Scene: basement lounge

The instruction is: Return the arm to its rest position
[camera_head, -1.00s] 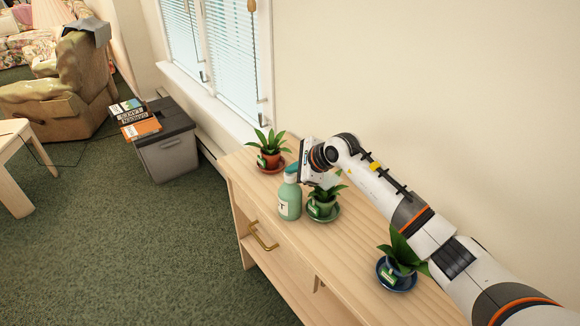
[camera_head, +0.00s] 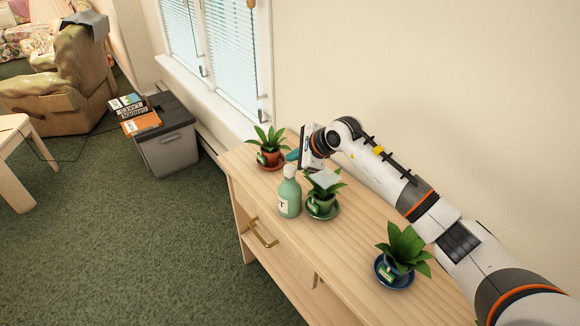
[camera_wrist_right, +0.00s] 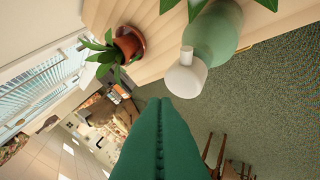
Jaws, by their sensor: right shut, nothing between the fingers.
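My right arm (camera_head: 385,175) reaches in from the lower right over the wooden cabinet (camera_head: 340,262). My right gripper (camera_head: 291,156) has teal fingers, shut and empty, behind and above the green bottle (camera_head: 289,196), near the red-potted plant. In the right wrist view the closed green fingers (camera_wrist_right: 160,112) fill the lower middle. There the bottle (camera_wrist_right: 216,32) with its white cap (camera_wrist_right: 185,76) stands apart from the fingertips, in the picture's upper part. My left gripper is not in view.
Plants in a red pot (camera_head: 270,158), a green pot (camera_head: 322,205) and a blue pot (camera_head: 397,268) stand on the cabinet. The arm passes above the row. A wall and window (camera_head: 232,60) are behind. A grey bin (camera_head: 168,148) stands on the carpet.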

